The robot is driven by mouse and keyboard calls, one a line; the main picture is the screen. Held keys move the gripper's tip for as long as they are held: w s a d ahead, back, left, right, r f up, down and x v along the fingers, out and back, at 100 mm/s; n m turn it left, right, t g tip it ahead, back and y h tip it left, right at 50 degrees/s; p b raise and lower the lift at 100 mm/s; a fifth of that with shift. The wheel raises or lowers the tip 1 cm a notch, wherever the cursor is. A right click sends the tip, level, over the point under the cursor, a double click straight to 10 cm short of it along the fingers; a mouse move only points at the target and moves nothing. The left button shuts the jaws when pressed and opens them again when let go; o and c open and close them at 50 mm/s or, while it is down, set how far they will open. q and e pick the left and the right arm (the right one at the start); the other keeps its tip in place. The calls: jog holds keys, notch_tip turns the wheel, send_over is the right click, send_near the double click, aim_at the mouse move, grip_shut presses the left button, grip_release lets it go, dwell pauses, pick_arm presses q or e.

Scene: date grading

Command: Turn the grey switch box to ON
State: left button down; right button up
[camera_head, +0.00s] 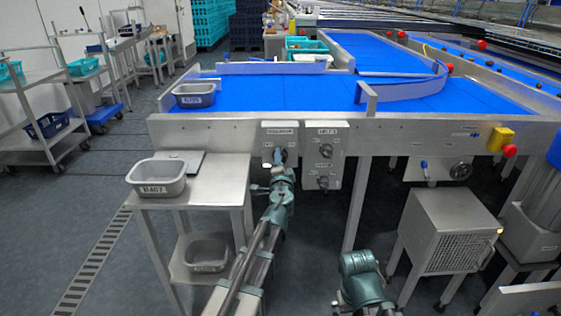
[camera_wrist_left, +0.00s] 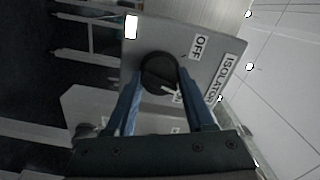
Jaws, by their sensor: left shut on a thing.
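The grey switch box (camera_head: 267,137), labelled ISOLATOR, is on the front of the conveyor frame. In the left wrist view the box's grey face (camera_wrist_left: 180,28) carries an OFF label (camera_wrist_left: 198,47) and a black round knob (camera_wrist_left: 158,70). A white mark shows at the knob's lower right, beside a second small label that is partly hidden by a finger. My left gripper (camera_head: 280,158) is at the knob, its blue fingers on either side and shut on it. My right gripper's jaws do not show; a teal part of my right arm is low in the head view.
A second grey box (camera_head: 326,158), labelled BELTS, is close on the right. A side table (camera_head: 205,185) with a grey tub (camera_head: 157,178) is on the left. The blue conveyor (camera_head: 270,92) lies behind; a red button (camera_head: 509,151) is at far right.

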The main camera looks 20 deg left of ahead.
pick_arm(q)
jog(key=m, duration=0.5)
jog(key=shift+m, duration=0.3)
jog(key=shift+d, duration=0.1)
dwell(0.4)
jog(key=shift+c, duration=1.3)
grip_release()
jog(key=shift+s, duration=0.1)
